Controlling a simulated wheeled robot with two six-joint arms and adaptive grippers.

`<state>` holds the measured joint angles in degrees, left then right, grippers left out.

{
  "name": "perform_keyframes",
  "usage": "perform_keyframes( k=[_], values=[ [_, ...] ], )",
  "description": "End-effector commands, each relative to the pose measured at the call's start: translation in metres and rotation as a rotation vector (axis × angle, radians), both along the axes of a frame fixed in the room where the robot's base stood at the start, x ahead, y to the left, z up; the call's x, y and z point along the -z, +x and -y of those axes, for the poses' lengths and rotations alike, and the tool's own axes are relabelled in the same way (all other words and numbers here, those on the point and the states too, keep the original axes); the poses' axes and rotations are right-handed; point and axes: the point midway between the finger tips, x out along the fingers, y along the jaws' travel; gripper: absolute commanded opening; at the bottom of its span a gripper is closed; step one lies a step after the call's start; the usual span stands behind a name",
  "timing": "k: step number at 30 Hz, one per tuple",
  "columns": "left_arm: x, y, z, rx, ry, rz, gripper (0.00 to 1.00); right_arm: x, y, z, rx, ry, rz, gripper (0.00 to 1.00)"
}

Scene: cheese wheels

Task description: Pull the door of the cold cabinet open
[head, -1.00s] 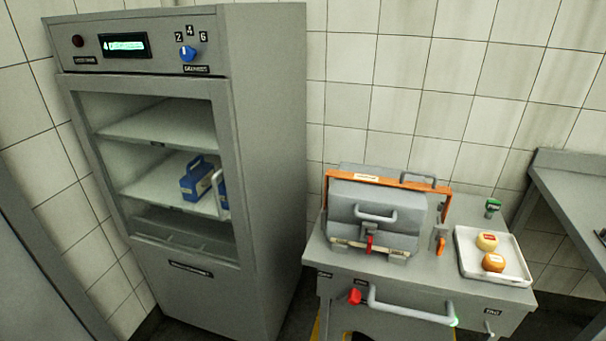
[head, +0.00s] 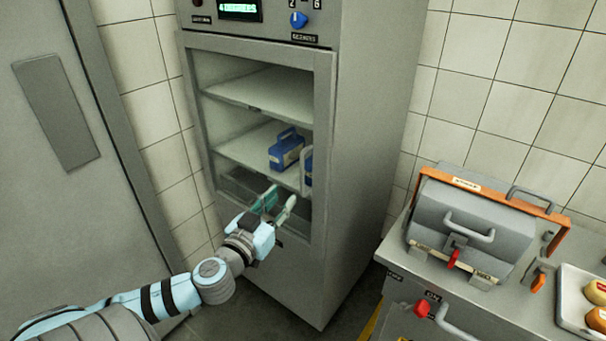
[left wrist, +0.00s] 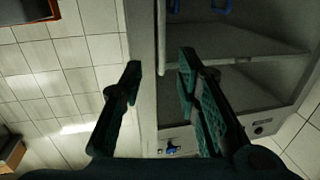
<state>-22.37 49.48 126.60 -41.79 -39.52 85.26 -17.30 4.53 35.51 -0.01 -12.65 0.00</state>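The grey cold cabinet (head: 375,120) stands in the middle of the head view. Its framed glass door (head: 324,150) appears shut, with shelves visible behind the pane. A pale upright handle (head: 305,172) is at the door's right side; it also shows as a bar in the left wrist view (left wrist: 161,38). My left gripper (head: 278,200) is open and empty in front of the door, a little below and left of the handle in the head view. In the left wrist view the handle lies between the open fingers (left wrist: 160,70), seemingly beyond their tips. My right gripper is not in view.
A grey bench (head: 400,262) with a lidded press (head: 470,235) and a tray (head: 568,310) stands at right. A large grey door panel (head: 60,150) is at left. Narrow floor shows between cabinet and bench.

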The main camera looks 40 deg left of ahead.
Motion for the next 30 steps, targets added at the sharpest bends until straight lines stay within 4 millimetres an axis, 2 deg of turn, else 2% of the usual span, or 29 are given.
perform_keyframes(
  k=[4,9,13,18,25,30],
  values=[
    [0.000,0.039,-0.009,-0.004,-0.007,0.007,0.30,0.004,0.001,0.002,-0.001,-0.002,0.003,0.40],
    [-0.002,0.086,-0.020,-0.004,-0.007,0.003,0.30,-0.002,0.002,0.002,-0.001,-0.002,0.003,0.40],
    [-0.001,0.110,-0.025,-0.002,-0.004,0.000,0.30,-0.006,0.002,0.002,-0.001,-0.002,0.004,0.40],
    [0.001,0.123,-0.028,0.000,-0.002,-0.002,0.30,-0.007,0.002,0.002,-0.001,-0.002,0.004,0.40],
    [0.002,0.123,-0.028,0.000,-0.001,-0.003,0.30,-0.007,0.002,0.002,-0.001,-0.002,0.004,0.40],
    [0.002,0.123,-0.028,0.000,-0.001,-0.003,0.03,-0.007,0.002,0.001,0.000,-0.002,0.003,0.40]
  ],
)
